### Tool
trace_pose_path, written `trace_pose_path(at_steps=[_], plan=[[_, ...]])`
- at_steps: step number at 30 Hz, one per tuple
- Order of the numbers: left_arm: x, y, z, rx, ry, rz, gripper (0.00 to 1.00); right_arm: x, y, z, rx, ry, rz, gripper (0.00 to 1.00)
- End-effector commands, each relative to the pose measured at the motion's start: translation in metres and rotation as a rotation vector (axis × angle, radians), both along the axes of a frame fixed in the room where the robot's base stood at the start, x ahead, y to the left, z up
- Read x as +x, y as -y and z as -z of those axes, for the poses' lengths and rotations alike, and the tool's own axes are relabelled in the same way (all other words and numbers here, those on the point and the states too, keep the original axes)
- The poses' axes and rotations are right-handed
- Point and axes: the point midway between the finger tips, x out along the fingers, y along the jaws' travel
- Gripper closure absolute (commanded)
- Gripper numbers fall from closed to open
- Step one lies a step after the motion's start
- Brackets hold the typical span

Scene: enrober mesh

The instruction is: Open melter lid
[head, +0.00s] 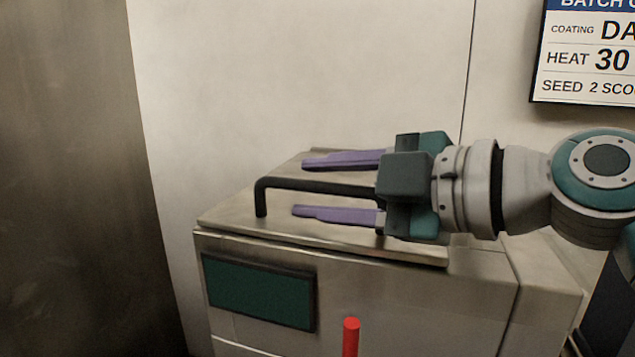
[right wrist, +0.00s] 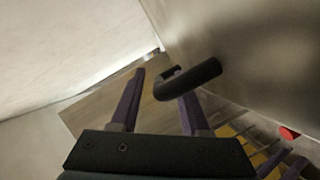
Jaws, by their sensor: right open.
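The melter (head: 480,290) is a pale metal box. Its flat lid (head: 235,215) lies level on top, with a black bar handle (head: 290,183) bent down at its left end. My right gripper (head: 301,187) reaches in from the right over the lid. It is open, its two purple fingers apart on either side of the handle in the head view. In the right wrist view the handle (right wrist: 195,78) crosses the right finger and its bent end lies between the fingers. Whether a finger touches it I cannot tell. My left gripper does not show clearly.
A dark green panel (head: 258,291) is on the melter's front. A red rod (head: 350,337) stands before it, its top showing. A sign (head: 585,55) hangs on the wall at upper right. Dark purple strips (right wrist: 294,168) at the lower right of the wrist view are unclear.

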Motion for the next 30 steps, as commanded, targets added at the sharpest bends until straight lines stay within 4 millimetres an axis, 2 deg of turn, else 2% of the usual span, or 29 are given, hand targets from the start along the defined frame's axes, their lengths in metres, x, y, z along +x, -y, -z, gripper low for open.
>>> trace_pose_path(at_steps=[10,22,30], plan=[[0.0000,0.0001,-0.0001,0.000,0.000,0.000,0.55,0.0024,-0.0038,0.0011,-0.002,0.001,-0.001,0.55],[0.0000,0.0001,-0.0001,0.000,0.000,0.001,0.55,0.0023,-0.0035,0.0011,-0.001,0.000,-0.001,1.00],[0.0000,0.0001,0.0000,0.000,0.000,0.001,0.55,0.0022,-0.0034,0.0011,-0.001,0.000,-0.001,1.00]])
